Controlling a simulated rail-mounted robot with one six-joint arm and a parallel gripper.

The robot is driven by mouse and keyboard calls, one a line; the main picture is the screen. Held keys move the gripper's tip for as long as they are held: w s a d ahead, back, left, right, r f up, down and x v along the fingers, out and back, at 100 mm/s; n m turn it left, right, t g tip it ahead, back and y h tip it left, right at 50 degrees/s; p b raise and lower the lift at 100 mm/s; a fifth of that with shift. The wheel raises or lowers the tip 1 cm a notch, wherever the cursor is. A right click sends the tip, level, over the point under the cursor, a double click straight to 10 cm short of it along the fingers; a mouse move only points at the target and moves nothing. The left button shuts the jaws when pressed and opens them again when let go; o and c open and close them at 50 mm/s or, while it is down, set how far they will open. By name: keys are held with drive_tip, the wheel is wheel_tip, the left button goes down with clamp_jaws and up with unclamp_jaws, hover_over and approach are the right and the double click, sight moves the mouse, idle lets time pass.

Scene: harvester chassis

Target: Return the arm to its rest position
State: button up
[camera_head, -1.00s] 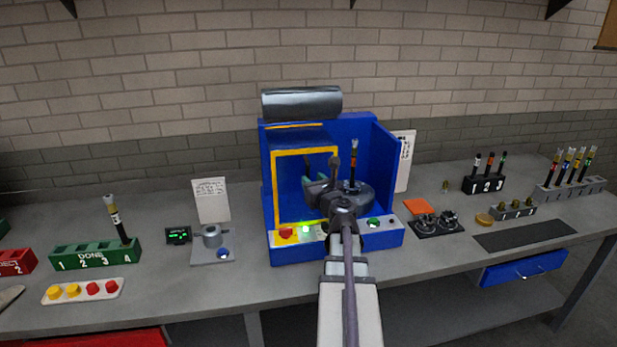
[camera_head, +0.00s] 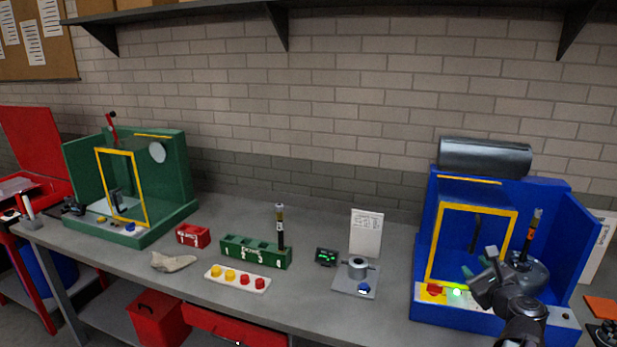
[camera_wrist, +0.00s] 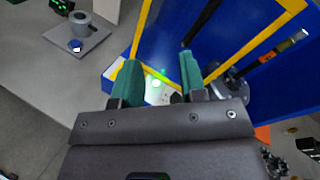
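My gripper (camera_head: 474,267) is in front of the blue machine (camera_head: 571,205), near its yellow-framed opening and above its front button ledge. In the wrist view my gripper (camera_wrist: 160,78) has its two green fingers spread apart with nothing between them. A green-lit button (camera_wrist: 156,84) shows past the fingers. A black rod with an orange band (camera_head: 531,232) stands upright in the machine, right of my gripper; it also shows in the wrist view (camera_wrist: 285,47). My forearm is cut off at the bottom of the head view.
On the bench left of the blue machine are a grey fixture (camera_head: 357,270), a green DONE rack (camera_head: 262,253) holding one rod, a button strip (camera_head: 237,279) and a small red box (camera_head: 192,236). A green machine (camera_head: 170,175) stands far left.

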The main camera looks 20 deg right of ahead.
drive_tip(key=a+f+n+g+y, duration=0.3)
drive_tip(key=a+f+n+g, duration=0.25)
drive_tip(key=a+n, duration=0.4)
drive_tip(key=a+f+n+g+y, duration=0.4)
drive_tip(key=a+f+n, duration=0.3)
drive_tip(key=n, duration=0.4)
drive_tip(key=a+f+n+g+h, duration=0.2)
drive_tip(key=a+n+g, duration=0.4)
drive_tip(key=a+n, duration=0.6)
drive_tip(key=s+a+h, duration=0.1)
drive_tip(key=a, duration=0.9)
drive_tip(key=shift+a+f+g, duration=0.3)
drive_tip(key=shift+g, duration=0.05)
drive_tip(key=shift+w, duration=0.1)
